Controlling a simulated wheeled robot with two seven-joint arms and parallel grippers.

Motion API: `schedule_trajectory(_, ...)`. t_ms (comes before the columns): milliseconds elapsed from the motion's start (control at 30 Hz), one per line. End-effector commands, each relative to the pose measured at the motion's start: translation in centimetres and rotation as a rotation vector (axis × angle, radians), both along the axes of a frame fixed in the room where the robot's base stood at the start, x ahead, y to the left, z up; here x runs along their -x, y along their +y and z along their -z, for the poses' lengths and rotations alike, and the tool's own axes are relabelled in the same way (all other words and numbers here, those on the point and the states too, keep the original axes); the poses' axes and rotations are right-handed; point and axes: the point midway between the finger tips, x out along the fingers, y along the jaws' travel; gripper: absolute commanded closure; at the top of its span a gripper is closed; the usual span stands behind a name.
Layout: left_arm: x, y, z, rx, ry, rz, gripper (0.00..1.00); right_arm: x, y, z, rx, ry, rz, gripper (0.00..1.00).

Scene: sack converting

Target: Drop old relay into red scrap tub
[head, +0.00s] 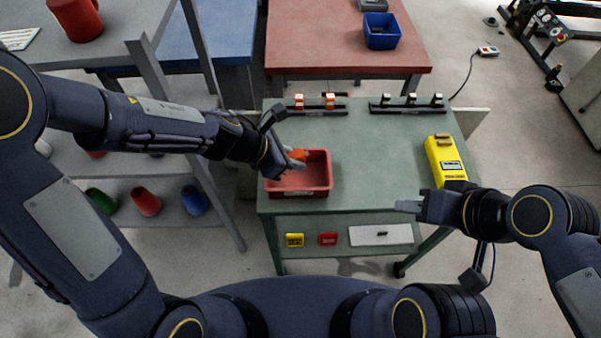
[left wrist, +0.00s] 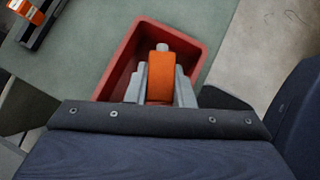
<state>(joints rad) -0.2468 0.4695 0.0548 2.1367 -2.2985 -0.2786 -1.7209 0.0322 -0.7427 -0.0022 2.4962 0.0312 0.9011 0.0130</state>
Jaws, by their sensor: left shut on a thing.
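The old relay is an orange block (left wrist: 161,76) with a grey end. My left gripper (head: 290,161) is shut on it and holds it over the red scrap tub (head: 322,190). In the left wrist view the relay sits between the two grey fingertips, inside the outline of the red tub (left wrist: 112,77). I cannot tell how far it is above the tub floor. The tub stands at the front left corner of the green table. My right gripper (head: 409,207) is near the table's front right edge, apart from the tub; its finger gap is not clear.
On the green table (head: 375,155), a rail with orange relays (head: 330,101) and a rail with several dark pieces (head: 411,101) lie at the back. A yellow device (head: 444,158) is at the right. The table's middle is clear. A grey shelf rack (head: 215,150) stands close left.

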Motion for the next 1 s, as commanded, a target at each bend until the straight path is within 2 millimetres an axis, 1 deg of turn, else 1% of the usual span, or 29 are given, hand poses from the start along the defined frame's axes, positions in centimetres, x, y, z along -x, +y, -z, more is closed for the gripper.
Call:
schedule_trajectory(33,0.0,0.0,0.8,0.0,0.0,-0.001,1.0,0.0,0.0,0.8,0.0,0.0,0.0,0.64)
schedule_trajectory(400,0.0,0.0,5.1,0.0,0.0,-0.003,1.0,0.0,0.0,5.0,0.0,0.0,0.0,0.64)
schedule_trajectory(533,0.0,0.0,5.7,0.0,-0.001,-0.003,1.0,0.0,0.0,5.6,0.0,0.0,0.0,0.64)
schedule_trajectory(800,0.0,0.0,5.5,0.0,-0.001,-0.003,1.0,0.0,0.0,5.4,0.0,0.0,0.0,0.64)
schedule_trajectory(833,0.0,0.1,5.5,0.0,0.0,-0.004,0.75,0.0,0.0,5.4,0.0,0.0,0.0,0.64)
schedule_trajectory(1000,0.0,0.1,5.6,0.0,0.0,-0.004,0.53,0.0,0.0,5.4,0.0,0.0,0.0,0.64)
